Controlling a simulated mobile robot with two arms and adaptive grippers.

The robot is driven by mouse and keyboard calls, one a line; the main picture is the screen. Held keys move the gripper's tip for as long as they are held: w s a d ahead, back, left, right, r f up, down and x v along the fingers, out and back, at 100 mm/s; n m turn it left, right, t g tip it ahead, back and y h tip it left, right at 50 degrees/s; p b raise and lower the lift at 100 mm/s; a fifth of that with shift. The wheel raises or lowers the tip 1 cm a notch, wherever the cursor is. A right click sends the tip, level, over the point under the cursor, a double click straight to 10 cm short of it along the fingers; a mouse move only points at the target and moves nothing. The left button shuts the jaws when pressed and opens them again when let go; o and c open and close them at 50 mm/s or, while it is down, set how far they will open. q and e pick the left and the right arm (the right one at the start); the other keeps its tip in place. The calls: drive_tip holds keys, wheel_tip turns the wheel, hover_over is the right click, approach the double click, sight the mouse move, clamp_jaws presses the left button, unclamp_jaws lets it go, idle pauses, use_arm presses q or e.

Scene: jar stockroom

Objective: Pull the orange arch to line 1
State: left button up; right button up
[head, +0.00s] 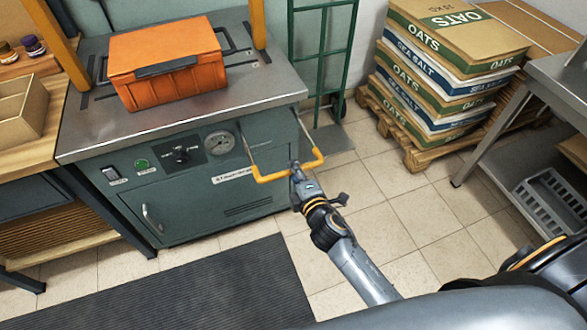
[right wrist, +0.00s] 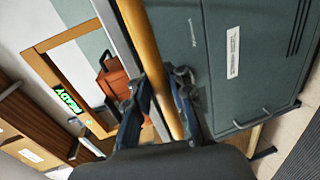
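The orange arch (head: 257,24) stands over the steel bench top (head: 200,118). Only its two posts show in the head view; the top is cut off. In the right wrist view the arch (right wrist: 42,66) carries a lit READY sign (right wrist: 67,98). A yellow-orange handle bar (head: 271,178) sticks out in front of the bench on grey rods. My right gripper (head: 297,170) is at this bar, and in the right wrist view the bar (right wrist: 148,50) runs between its fingers, which look closed on it. My left gripper is out of view.
An orange case (head: 168,62) sits on the bench top between the posts. A metal table (head: 545,80) stands right. A dark mat (head: 190,290) lies before the bench; tiled floor is clear.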

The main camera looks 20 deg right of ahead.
drive_tip(key=shift+o, duration=1.2)
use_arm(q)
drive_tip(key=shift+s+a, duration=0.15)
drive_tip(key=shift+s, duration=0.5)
use_arm(e)
drive_tip(key=shift+s, duration=0.15)
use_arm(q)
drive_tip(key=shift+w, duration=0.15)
use_arm(e)
drive_tip(key=v, duration=1.2)
